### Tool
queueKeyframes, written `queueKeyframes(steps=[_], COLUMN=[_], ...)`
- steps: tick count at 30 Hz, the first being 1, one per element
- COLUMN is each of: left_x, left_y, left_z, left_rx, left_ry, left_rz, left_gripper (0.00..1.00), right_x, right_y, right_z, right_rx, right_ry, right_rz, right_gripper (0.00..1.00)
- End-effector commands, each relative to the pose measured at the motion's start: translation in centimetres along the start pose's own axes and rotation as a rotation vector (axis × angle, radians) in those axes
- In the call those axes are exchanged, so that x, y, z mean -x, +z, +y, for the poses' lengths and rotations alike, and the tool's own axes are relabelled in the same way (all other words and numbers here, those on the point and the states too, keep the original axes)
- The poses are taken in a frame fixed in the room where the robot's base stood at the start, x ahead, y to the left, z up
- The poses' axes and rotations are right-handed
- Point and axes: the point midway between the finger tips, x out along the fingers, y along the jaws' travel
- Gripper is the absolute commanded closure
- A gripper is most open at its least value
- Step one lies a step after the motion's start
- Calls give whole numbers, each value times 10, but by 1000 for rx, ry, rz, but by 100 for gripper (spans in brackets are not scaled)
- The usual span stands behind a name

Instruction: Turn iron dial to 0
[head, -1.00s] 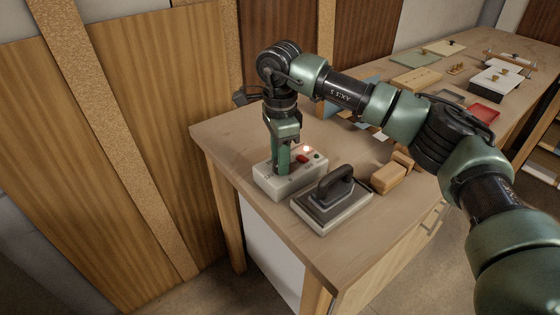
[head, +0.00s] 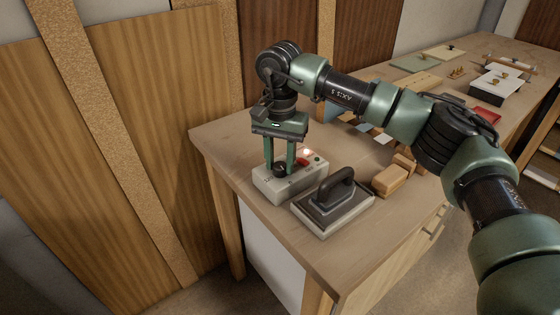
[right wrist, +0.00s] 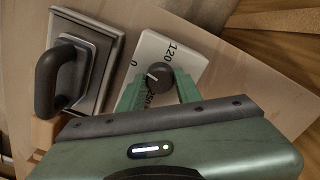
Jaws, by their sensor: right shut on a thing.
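The iron's control box (head: 290,187) is a pale block at the near left of the bench, with a dark round dial (head: 279,171) on top. My right gripper (head: 280,172) points down with its green fingers shut on the dial, one on each side. In the right wrist view the dial (right wrist: 159,74) has a short light mark toward its lower left, between the printed 0 and a partly hidden number. The 120 is at the upper right. The iron (head: 335,200) rests on a pad beside the box. My left gripper is out of view.
A red button and a lit lamp (head: 308,152) sit on the box near the fingers. Wooden blocks (head: 390,180) lie right of the iron. Tall veneer panels (head: 150,130) stand left of the bench (head: 222,150). Trays and boards lie further back.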

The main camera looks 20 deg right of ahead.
Motion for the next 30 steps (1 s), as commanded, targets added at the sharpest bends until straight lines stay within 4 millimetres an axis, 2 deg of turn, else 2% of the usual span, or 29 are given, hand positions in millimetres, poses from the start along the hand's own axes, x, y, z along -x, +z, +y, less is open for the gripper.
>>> queueKeyframes(steps=[12,29,30], left_x=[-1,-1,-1], left_y=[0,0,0], left_z=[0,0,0], left_rx=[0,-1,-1], left_ry=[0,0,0], left_rz=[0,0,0], left_gripper=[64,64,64], right_x=[3,4,4], right_y=[-2,-2,-2], right_z=[-1,-1,-1], right_rx=[184,211,211], right_ry=[-7,-7,-6], right_rz=[6,7,7], right_gripper=[100,100,55])
